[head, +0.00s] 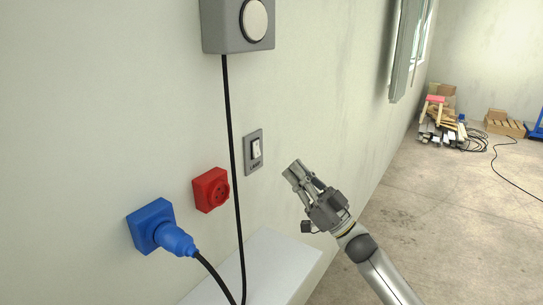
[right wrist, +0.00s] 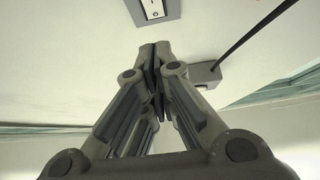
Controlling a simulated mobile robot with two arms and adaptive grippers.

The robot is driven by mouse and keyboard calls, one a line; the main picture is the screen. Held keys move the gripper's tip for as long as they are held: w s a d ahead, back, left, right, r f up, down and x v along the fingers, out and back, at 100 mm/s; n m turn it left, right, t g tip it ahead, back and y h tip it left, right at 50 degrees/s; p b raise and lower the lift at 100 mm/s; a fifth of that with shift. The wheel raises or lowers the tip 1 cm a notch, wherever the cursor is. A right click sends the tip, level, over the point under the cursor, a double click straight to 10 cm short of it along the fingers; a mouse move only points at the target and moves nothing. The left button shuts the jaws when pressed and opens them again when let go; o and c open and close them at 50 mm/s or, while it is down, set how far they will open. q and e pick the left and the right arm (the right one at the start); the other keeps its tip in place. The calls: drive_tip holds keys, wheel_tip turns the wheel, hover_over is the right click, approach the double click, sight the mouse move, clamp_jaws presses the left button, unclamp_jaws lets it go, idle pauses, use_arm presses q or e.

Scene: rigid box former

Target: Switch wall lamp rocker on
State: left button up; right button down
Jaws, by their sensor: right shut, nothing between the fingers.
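The wall lamp rocker (head: 256,149) is a white switch in a grey plate with a label, on the wall near the middle of the head view. In the right wrist view the rocker (right wrist: 154,8) is at the top edge, partly cut off, beyond the fingertips. My right gripper (head: 292,168) is shut and empty, to the right of the switch plate and apart from it. The right gripper's fingers (right wrist: 154,50) point toward the wall in the right wrist view. My left gripper is not in view.
A grey box with a round lamp (head: 256,20) is above, its black cable (head: 236,170) hanging left of the switch. A red socket (head: 211,190) and a blue socket with a blue plug (head: 170,238) are lower left. A white ledge (head: 275,262) is below.

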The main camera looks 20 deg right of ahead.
sight(257, 143)
drive_tip(key=w+a, duration=0.1)
drive_tip(key=w+a+r+b, duration=0.1)
drive_tip(key=w, duration=0.1)
drive_tip(key=w+a+b, duration=0.1)
drive_tip(key=w+a, duration=0.1)
drive_tip(key=shift+w+a+r, duration=0.1)
drive_tip(key=shift+w+r, duration=0.15)
drive_tip(key=shift+r, duration=0.15)
